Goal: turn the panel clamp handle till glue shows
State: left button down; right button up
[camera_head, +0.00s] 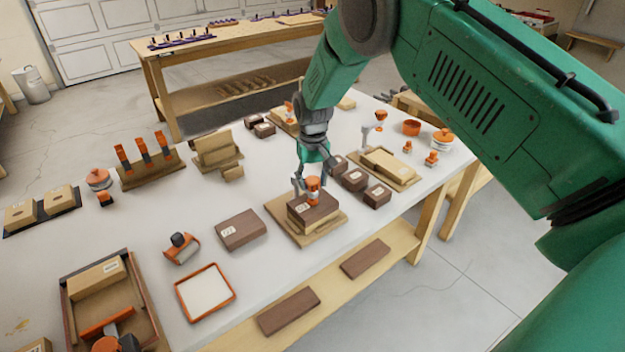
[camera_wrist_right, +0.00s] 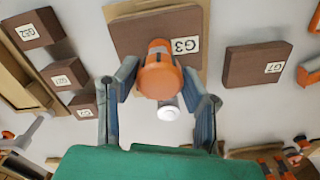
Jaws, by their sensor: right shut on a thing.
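The clamp's orange handle (camera_head: 313,184) stands on a dark brown block (camera_head: 312,205), which rests on a light wood base (camera_head: 283,218) near the front of the bench. My right gripper (camera_head: 310,182) reaches down from above and is shut on the handle. In the right wrist view the orange handle (camera_wrist_right: 160,75) sits between the two fingers, over the brown block labelled G3 (camera_wrist_right: 150,30). A small white round part (camera_wrist_right: 168,112) shows just below the handle there. No glue can be made out at the block's edges. My left gripper is not in view.
A brown block (camera_head: 241,230) lies left of the base. Several dark blocks (camera_head: 354,180) stand close to its right, beside another clamp set (camera_head: 385,170). An orange-rimmed tray (camera_head: 205,291) and a wooden box (camera_head: 72,300) are at the front left. Bare bench shows between them.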

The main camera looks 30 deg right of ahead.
aim_at(312, 178)
jog(key=shift+w+r+m, duration=0.15)
jog(key=shift+w+m, duration=0.05)
jog(key=shift+m, duration=0.7)
jog(key=o, duration=1.1)
jog(key=shift+o, duration=0.2)
notch_tip(312, 178, up, 12)
jog(key=shift+f, duration=0.2)
